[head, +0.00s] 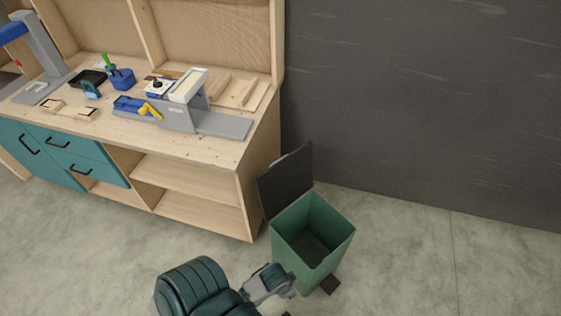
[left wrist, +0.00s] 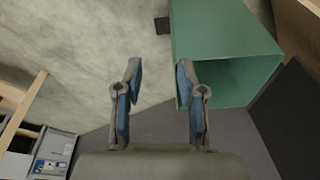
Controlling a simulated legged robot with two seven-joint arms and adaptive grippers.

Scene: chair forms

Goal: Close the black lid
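The black lid (head: 287,181) stands raised at the back left of a green bin (head: 335,257), tilted up along the bin's rim. The bin is open and looks empty inside. In the left wrist view the lid (left wrist: 287,125) is a dark panel at the right, beside the mouth of the bin (left wrist: 222,35). My left gripper (left wrist: 160,80) is open, with nothing between its fingers. Its right finger overlaps the bin's near rim in that view; contact cannot be told. In the head view its arm is low, at the bin's left side. My right gripper is not in view.
A wooden workbench (head: 200,150) with teal drawers and several tools on top stands left of the bin, close to the lid. A dark grey wall (head: 430,100) is behind. A black pedal (head: 330,285) sticks out at the bin's base. The floor (head: 450,270) to the right is clear.

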